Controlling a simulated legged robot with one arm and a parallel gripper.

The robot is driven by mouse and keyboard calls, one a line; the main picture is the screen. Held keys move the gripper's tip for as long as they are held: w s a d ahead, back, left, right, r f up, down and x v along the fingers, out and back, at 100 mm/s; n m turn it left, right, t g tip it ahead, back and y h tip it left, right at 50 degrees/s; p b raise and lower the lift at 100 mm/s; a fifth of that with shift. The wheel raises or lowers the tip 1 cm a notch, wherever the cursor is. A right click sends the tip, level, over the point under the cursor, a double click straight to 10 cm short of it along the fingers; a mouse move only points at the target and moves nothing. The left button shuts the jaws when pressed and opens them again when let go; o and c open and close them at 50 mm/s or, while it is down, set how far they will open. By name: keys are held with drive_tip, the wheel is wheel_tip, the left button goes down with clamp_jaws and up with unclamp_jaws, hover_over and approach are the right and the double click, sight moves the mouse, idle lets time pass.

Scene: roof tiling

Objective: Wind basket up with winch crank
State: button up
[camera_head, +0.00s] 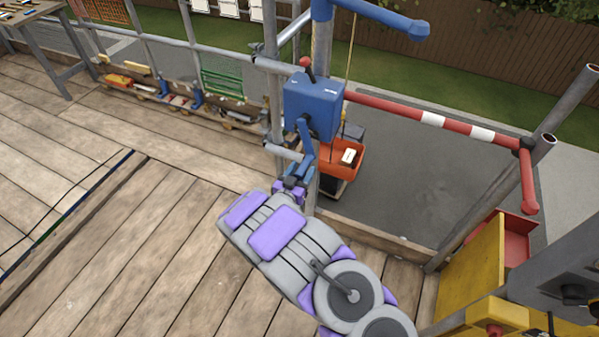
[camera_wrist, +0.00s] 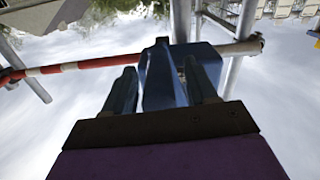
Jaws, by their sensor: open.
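The blue winch (camera_head: 313,105) is mounted on a scaffold post, with a red-knobbed lever on top. Its blue crank arm (camera_head: 306,138) hangs down from the housing. The orange basket (camera_head: 346,160) hangs on a rope beside the post, over the grey ground outside the deck edge, with a white item in it. My gripper (camera_head: 296,176) is at the lower end of the crank; the crank's grip is hard to make out there. In the wrist view my gripper (camera_wrist: 160,68) has its two dark fingers apart, with a blue winch part (camera_wrist: 165,85) showing between and beyond them.
A red-and-white rail (camera_head: 435,119) runs right from the winch. A yellow panel (camera_head: 477,268) and red box stand at lower right. Tools lie along the deck edge at upper left. The wooden deck (camera_head: 130,240) is largely clear on the left.

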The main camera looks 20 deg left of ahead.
drive_tip(key=shift+d+r, duration=0.15)
drive_tip(key=shift+d, duration=0.2)
drive_tip(key=shift+a, duration=0.5)
drive_tip(key=c, duration=0.6)
drive_tip(key=shift+d, duration=0.2)
clamp_jaws()
